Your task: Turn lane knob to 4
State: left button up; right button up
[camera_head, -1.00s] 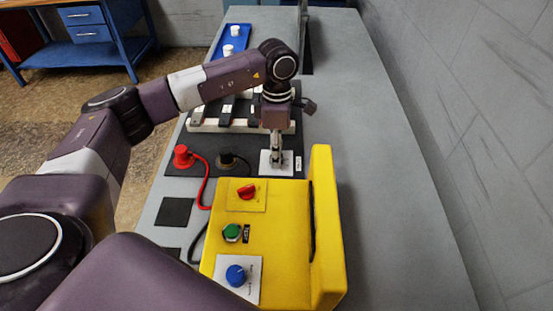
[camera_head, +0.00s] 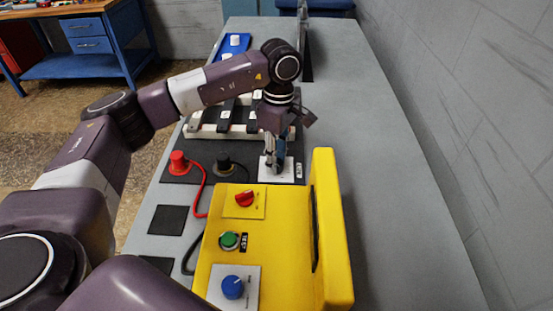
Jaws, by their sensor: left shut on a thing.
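My left gripper (camera_head: 275,155) points down over a white square plate (camera_head: 290,176) on the black panel, just behind the yellow box. Its fingers are shut on the knob at this plate, which I take to be the lane knob. The fingers hide nearly all of the knob, and its pointer and any numbers cannot be read. A small label (camera_head: 299,170) stands at the plate's right edge. My right gripper is not in view.
The yellow box (camera_head: 285,230) carries a red switch (camera_head: 244,198), a green button (camera_head: 229,241) and a blue knob (camera_head: 232,287). A red plug (camera_head: 178,162) with cable and a black plug (camera_head: 224,165) stand left of the plate. The grey bench at right is clear.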

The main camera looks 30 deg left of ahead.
pick_arm(q)
jog(key=shift+w+r, duration=0.1)
jog(key=o, duration=1.2)
jog(key=shift+c, duration=0.2)
jog(key=shift+r, duration=0.15)
notch_tip(320, 180, up, 12)
jog(key=shift+w+f, duration=0.2)
jog(key=shift+w, duration=0.1)
